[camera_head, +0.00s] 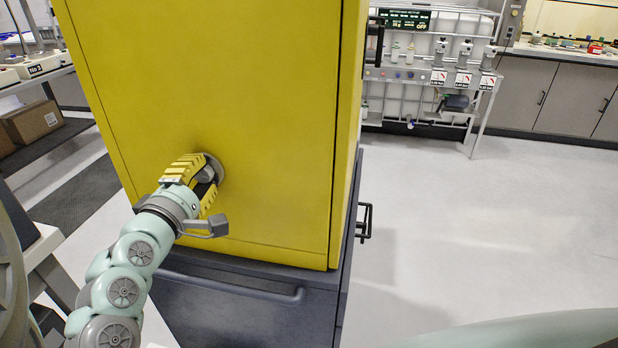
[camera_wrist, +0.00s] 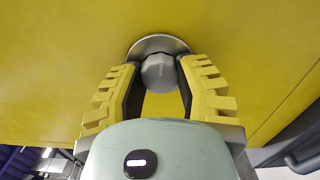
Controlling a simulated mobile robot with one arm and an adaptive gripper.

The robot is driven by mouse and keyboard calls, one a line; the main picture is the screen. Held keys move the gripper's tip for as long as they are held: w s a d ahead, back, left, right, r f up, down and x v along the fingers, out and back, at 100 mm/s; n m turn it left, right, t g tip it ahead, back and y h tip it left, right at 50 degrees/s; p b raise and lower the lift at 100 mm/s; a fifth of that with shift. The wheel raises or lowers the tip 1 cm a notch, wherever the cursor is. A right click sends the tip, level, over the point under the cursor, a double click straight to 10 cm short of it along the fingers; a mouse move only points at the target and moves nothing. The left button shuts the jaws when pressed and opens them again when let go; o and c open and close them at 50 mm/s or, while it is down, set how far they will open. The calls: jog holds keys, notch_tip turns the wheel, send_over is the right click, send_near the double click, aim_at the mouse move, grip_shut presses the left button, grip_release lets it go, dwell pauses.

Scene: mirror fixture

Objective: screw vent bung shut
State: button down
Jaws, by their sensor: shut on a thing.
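The vent bung (camera_wrist: 159,72) is a grey faceted knob in the middle of a round metal flange (camera_wrist: 157,42) on the yellow cabinet wall (camera_head: 270,130). My gripper (camera_wrist: 158,70) has its two yellow fingers on either side of the bung and is shut on it. In the head view my gripper (camera_head: 204,172) reaches the cabinet side, and the grey flange (camera_head: 216,166) shows past the fingers. The bung itself is mostly hidden there by the fingers. I cannot tell how far the bung is screwed in.
The yellow cabinet stands on a dark base with a grey rail (camera_head: 235,287) below my wrist. A black handle (camera_head: 366,222) sticks out at the right of the base. Boxes (camera_head: 32,122) stand at the left. The floor (camera_head: 450,230) to the right is clear.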

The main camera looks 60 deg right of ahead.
jog(key=n+p, duration=0.2)
jog(key=n, duration=0.2)
jog(key=shift+w+a, duration=0.1)
jog(key=n+p, duration=0.4)
jog(key=n, duration=0.1)
jog(key=n+p, duration=0.2)
jog(key=n, duration=0.2)
jog(key=shift+f+n+p, duration=0.2)
jog(key=shift+n+p, duration=0.45)
jog(key=shift+n, duration=0.55)
jog(key=shift+f, duration=0.1)
jog(key=c, duration=0.6)
grip_release()
jog(key=shift+o, duration=0.2)
jog(key=shift+r, duration=0.25)
